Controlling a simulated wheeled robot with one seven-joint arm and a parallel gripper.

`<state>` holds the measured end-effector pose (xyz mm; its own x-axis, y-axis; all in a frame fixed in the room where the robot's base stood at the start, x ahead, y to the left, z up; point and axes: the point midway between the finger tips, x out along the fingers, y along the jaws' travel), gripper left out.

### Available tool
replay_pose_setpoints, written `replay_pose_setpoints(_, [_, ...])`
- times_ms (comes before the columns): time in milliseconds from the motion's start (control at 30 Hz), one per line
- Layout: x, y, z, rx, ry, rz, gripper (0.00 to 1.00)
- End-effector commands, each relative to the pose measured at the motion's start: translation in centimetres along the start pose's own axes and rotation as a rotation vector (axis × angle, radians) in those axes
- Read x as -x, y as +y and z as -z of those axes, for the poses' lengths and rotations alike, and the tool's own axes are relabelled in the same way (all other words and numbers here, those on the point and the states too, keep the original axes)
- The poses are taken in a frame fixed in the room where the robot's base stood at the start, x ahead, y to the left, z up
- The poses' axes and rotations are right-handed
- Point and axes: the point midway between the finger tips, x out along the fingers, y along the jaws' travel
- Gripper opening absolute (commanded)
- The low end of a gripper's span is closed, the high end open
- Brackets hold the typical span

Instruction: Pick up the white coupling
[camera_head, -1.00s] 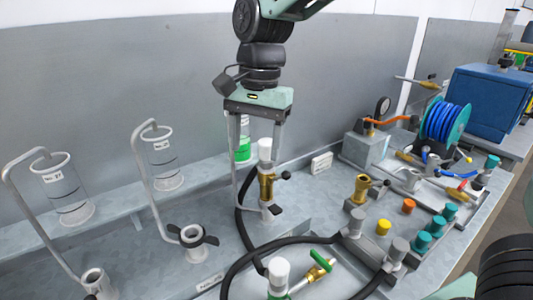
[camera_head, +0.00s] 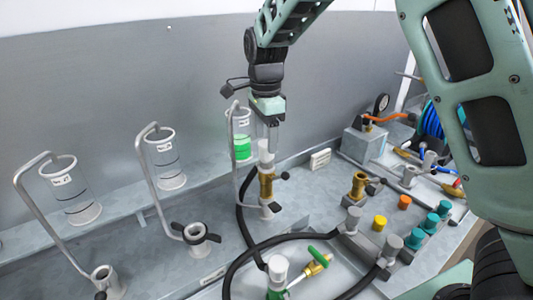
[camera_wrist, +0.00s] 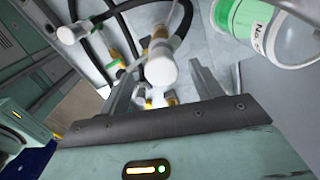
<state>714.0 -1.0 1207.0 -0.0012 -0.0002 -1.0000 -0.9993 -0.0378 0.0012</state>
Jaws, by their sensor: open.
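A white coupling (camera_head: 265,148) sits upright on top of a brass valve body (camera_head: 266,185) near the middle of the bench. It also shows in the wrist view (camera_wrist: 160,70), between my two fingers. My gripper (camera_head: 267,142) points down over it, open, seen nearly edge-on in the head view. In the wrist view, the open fingers of my gripper (camera_wrist: 158,72) stand on either side of the coupling with gaps. A second white cap (camera_head: 278,267) stands at the front, by a green-handled valve (camera_head: 318,258). I cannot tell whether a finger touches the coupling.
A clear cylinder with green contents (camera_head: 242,148) stands close behind and left of my gripper. Black hoses (camera_head: 250,250) loop in front. A brass fitting (camera_head: 360,185), a yellow cap (camera_head: 379,223) and teal caps (camera_head: 431,223) stand to the right. Two clear cylinders (camera_head: 168,170) stand left.

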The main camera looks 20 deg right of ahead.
Motion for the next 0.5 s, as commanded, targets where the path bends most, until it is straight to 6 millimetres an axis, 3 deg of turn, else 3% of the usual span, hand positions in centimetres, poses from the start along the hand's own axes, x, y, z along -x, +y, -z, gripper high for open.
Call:
replay_pose_setpoints(267, [-2.0, 0.0, 0.1, 0.001, 0.001, 0.0, 0.64])
replay_pose_setpoints(500, [-5.4, -0.1, 0.2, 0.0, 0.001, -0.004, 0.64])
